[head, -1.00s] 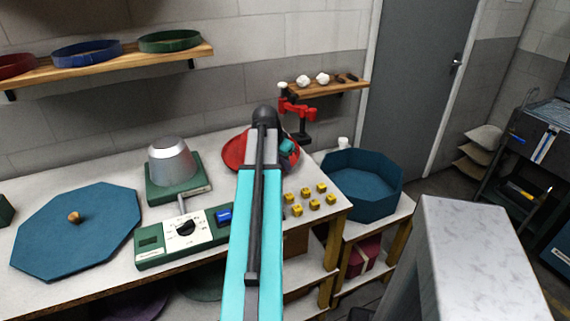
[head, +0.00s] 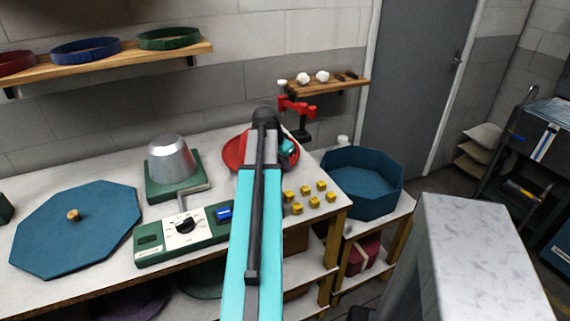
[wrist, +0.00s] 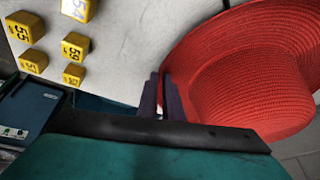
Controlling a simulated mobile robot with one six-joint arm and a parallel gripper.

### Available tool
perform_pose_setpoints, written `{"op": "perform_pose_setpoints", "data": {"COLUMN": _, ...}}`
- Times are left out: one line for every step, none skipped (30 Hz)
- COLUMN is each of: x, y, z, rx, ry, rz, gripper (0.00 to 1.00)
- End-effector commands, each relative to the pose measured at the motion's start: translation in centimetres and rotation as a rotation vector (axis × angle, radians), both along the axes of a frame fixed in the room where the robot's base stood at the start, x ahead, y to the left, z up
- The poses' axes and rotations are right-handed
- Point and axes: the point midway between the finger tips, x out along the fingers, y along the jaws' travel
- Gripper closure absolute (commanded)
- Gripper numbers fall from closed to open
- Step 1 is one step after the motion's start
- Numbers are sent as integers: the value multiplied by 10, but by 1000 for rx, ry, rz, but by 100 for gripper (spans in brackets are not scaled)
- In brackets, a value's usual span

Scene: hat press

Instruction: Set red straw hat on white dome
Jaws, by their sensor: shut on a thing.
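The red straw hat (head: 234,152) is at the back right of the bench, mostly hidden behind my arm in the head view. In the wrist view the hat (wrist: 250,80) fills the right side, with its brim at my fingers. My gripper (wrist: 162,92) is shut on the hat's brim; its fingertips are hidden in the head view. I cannot tell whether the hat touches the bench. A pale grey, flat-topped dome (head: 171,158) stands on a green base (head: 160,195), left of my arm, with nothing on it.
A control box (head: 165,238) with a dial sits before the dome, a bent rod between them. Yellow numbered cubes (head: 318,201) lie right of my arm. A blue octagonal lid (head: 75,240) lies left; an open blue box (head: 348,200) stands right. A red stand (head: 297,108) rises behind.

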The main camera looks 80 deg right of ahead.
Motion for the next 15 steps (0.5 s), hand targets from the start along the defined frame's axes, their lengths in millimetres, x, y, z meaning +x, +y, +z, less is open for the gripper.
{"op": "perform_pose_setpoints", "data": {"x": 0, "y": 0, "z": -1, "rx": 0, "ry": 0, "rz": 0, "gripper": 100}}
{"op": "perform_pose_setpoints", "data": {"x": 0, "y": 0, "z": -1, "rx": 0, "ry": 0, "rz": 0, "gripper": 100}}
{"op": "perform_pose_setpoints", "data": {"x": 0, "y": 0, "z": -2, "rx": 0, "ry": 0, "rz": 0, "gripper": 100}}
{"op": "perform_pose_setpoints", "data": {"x": 0, "y": 0, "z": -2, "rx": 0, "ry": -1, "rz": 0, "gripper": 100}}
{"op": "perform_pose_setpoints", "data": {"x": 0, "y": 0, "z": -2, "rx": 0, "ry": -1, "rz": 0, "gripper": 100}}
{"op": "perform_pose_setpoints", "data": {"x": 0, "y": 0, "z": -3, "rx": 0, "ry": -1, "rz": 0, "gripper": 100}}
{"op": "perform_pose_setpoints", "data": {"x": 0, "y": 0, "z": -3, "rx": 0, "ry": -1, "rz": 0, "gripper": 100}}
{"op": "perform_pose_setpoints", "data": {"x": 0, "y": 0, "z": -4, "rx": -1, "ry": 0, "rz": 0, "gripper": 100}}
{"op": "perform_pose_setpoints", "data": {"x": 0, "y": 0, "z": -3, "rx": -1, "ry": 0, "rz": 0, "gripper": 100}}
{"op": "perform_pose_setpoints", "data": {"x": 0, "y": 0, "z": -3, "rx": -1, "ry": 0, "rz": 0, "gripper": 100}}
{"op": "perform_pose_setpoints", "data": {"x": 0, "y": 0, "z": -3, "rx": -1, "ry": 0, "rz": 0, "gripper": 100}}
{"op": "perform_pose_setpoints", "data": {"x": 0, "y": 0, "z": -3, "rx": -1, "ry": 0, "rz": 0, "gripper": 100}}
{"op": "perform_pose_setpoints", "data": {"x": 0, "y": 0, "z": -3, "rx": 0, "ry": -1, "rz": 0, "gripper": 92}}
{"op": "perform_pose_setpoints", "data": {"x": 0, "y": 0, "z": -3, "rx": 0, "ry": -1, "rz": 0, "gripper": 87}}
{"op": "perform_pose_setpoints", "data": {"x": 0, "y": 0, "z": -3, "rx": 0, "ry": -1, "rz": 0, "gripper": 80}}
